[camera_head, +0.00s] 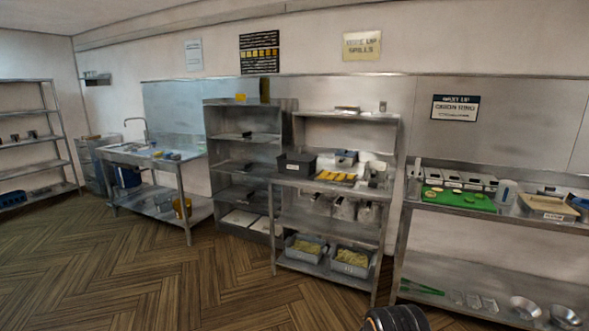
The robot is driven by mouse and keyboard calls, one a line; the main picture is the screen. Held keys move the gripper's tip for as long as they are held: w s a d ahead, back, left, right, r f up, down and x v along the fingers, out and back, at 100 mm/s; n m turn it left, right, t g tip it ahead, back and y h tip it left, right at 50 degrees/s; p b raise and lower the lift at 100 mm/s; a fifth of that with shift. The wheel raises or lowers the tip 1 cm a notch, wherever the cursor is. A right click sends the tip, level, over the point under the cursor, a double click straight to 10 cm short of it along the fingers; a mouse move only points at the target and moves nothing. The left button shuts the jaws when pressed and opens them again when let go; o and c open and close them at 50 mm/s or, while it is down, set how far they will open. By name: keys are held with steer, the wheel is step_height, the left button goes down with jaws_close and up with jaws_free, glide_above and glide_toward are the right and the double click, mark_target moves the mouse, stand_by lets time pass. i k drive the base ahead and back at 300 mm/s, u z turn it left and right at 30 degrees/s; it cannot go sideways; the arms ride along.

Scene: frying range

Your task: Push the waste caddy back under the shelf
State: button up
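I cannot make out for certain which thing is the waste caddy. A blue bin (128,177) hangs or stands under the sink, partly hidden by the sink table's frame. A small yellow container (182,207) is on the sink table's lower shelf, at its right end. The middle shelf unit (330,228) has two grey tubs on its bottom shelf, a left tub (305,256) and a right tub (350,270), with yellowish contents. A dark rounded part with an orange edge at the bottom edge looks like part of my arm. My gripper's fingers are not visible.
The wooden floor (130,270) is open at left and centre. A steel table (470,259) at right holds a green board (458,198) and pans below. The sink table (150,155) and a left rack (30,143) stand farther back.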

mark_target(297, 164)
steer(key=u, duration=0.75)
steer(key=i, duration=6)
steer(key=z, duration=3.25)
steer(key=i, duration=0.45)
steer(key=u, duration=0.1)
